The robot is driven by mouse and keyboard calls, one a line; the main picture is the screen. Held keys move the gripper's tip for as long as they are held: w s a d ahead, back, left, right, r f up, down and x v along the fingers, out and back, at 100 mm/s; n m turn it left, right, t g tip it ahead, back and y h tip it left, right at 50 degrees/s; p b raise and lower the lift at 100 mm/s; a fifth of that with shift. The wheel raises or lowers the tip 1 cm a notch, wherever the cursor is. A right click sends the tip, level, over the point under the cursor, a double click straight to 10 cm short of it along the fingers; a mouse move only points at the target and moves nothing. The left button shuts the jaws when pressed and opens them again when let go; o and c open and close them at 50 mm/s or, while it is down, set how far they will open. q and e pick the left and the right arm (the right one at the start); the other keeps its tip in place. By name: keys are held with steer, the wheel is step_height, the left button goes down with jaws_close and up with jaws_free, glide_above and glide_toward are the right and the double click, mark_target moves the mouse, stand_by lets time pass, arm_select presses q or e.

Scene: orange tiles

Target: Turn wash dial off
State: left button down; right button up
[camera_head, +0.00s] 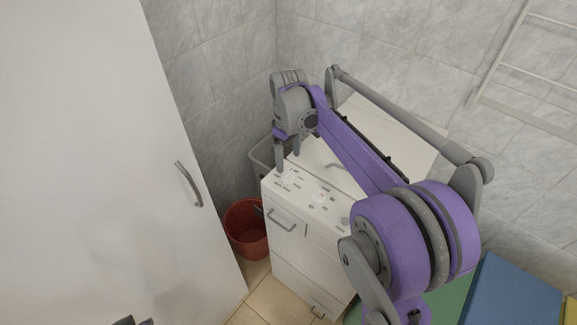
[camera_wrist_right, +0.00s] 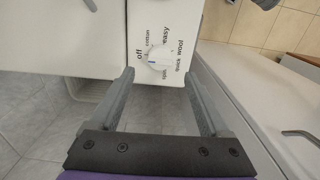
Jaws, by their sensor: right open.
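The white washing machine (camera_head: 289,249) stands against the tiled back wall, with its control panel on top. The wash dial (camera_wrist_right: 158,58) is round and white with a blue mark, ringed by labels such as off, cotton, easy, wool and spin. The blue mark lies on the dial's left side, near the "off" label; its exact setting is hard to tell. My right gripper (camera_head: 287,161) points down over the panel's left end, open. In the wrist view its open fingers (camera_wrist_right: 160,66) frame the dial with gaps on both sides; contact is not visible. My left gripper is not clearly visible.
A tall white cabinet (camera_head: 100,150) with a handle fills the left. A red bucket (camera_head: 246,232) stands on the floor between cabinet and machine. A pale basket (camera_head: 262,155) sits behind the panel's left end. A towel rail (camera_head: 535,75) hangs at right.

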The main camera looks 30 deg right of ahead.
mark_target(289, 172)
step_height(289, 172, up, 4)
steer(key=shift+r, duration=0.1)
stand_by(0.5)
steer(key=s+a+f+m+t, duration=0.1)
steer(key=s+a+f, duration=0.2)
steer(key=s, duration=0.4)
steer(key=s+a+f+m+t, duration=0.2)
steer(key=s+a+f, duration=0.1)
steer(key=s, duration=0.4)
steer(key=s+a+f+m+t, duration=0.1)
steer(key=s+a+f+t, duration=0.1)
steer(key=s, duration=0.5)
steer(key=a+f, duration=0.1)
steer(key=a, duration=0.1)
steer(key=shift+s+a+f+m, duration=0.2)
steer(key=shift+a+f+m, duration=0.1)
steer(key=shift+a+f, duration=0.1)
